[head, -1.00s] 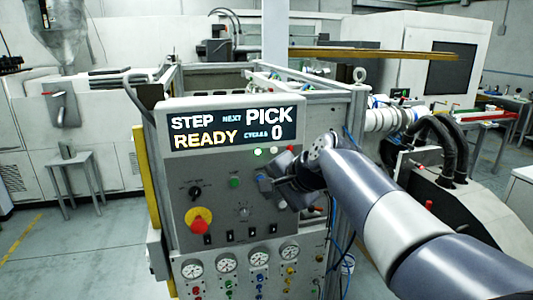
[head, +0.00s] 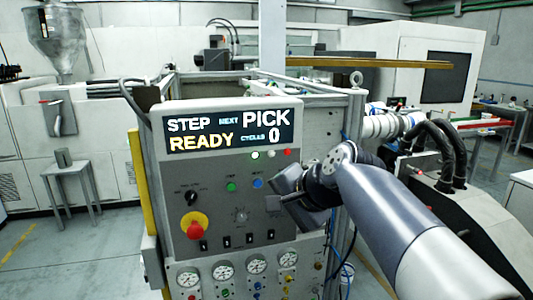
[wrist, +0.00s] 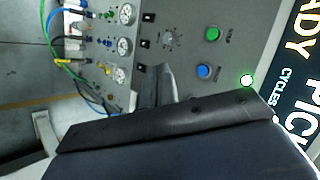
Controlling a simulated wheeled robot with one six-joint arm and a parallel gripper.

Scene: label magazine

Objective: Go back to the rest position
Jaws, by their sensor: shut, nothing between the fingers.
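My gripper (head: 291,190) is in front of the right side of the grey control panel (head: 215,245), just right of the blue button (head: 257,183) in the head view. Its fingers are together and hold nothing. In the wrist view the fingers (wrist: 158,75) show against the panel, below and left of the blue button (wrist: 204,71). I see a gap between the gripper and the blue button in the head view. The display (head: 228,131) reads STEP, NEXT PICK, READY, CYCLES 0. My arm reaches in from the lower right.
The panel also bears a green button (head: 231,187), a red knob on yellow (head: 194,225) and several gauges (head: 223,268). A lit lamp (head: 255,155) is under the display. Black hoses (head: 440,150) and a white machine stand at right. Open floor lies at lower left.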

